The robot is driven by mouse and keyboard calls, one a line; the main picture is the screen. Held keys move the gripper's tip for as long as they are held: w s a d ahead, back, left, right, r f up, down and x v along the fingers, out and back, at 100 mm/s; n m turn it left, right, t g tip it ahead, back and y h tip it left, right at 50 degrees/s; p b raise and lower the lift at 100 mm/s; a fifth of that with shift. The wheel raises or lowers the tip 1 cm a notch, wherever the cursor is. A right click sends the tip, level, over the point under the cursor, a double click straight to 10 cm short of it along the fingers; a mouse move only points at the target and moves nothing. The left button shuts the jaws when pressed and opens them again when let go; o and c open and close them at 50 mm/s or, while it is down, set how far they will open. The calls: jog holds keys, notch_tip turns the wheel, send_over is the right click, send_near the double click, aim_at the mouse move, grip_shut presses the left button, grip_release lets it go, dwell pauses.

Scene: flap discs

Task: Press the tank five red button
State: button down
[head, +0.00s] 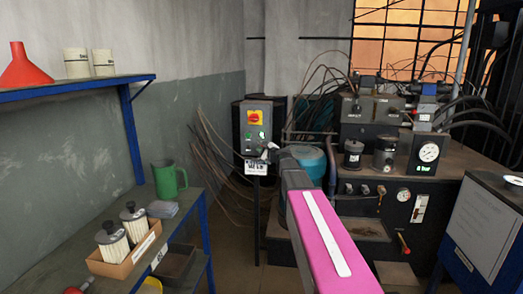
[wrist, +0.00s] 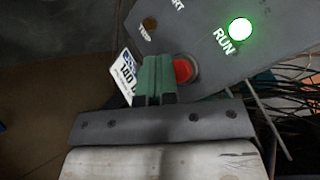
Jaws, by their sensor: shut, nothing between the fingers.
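The red button (wrist: 183,70) sits in a dark collar on the grey face of the control box in the wrist view. My gripper (wrist: 158,62) is shut and empty, its green fingers just left of the button and overlapping its edge in the picture. I cannot tell whether they touch it. In the head view the grey control box (head: 249,120) stands on a post. My gripper (head: 270,149) is at its lower right, and I cannot make out the red button there. A white label (head: 256,168) hangs under the box; its text is not readable.
A lit green RUN lamp (wrist: 240,28) is beside the button. The box also carries a red-and-yellow switch (head: 255,117). A hydraulic unit (head: 375,150) with hoses stands right. A blue shelf (head: 75,88) and a lower shelf with a green jug (head: 167,181) stand left.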

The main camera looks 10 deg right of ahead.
jog(key=shift+w+d, duration=0.1)
jog(key=shift+w, duration=0.1)
jog(key=shift+w, duration=0.25)
jog(key=shift+w+d, duration=0.2)
jog(key=shift+w, duration=0.25)
dwell(1.2)
jog(key=shift+s, duration=0.15)
jog(key=shift+s+a, duration=0.25)
jog(key=shift+s, duration=0.5)
jog(key=shift+s, duration=0.1)
jog(key=s, duration=0.1)
jog(key=s+a, duration=0.1)
jog(key=s, duration=0.2)
jog(key=shift+s+a, duration=0.25)
jog(key=shift+a, duration=0.05)
dwell(0.4)
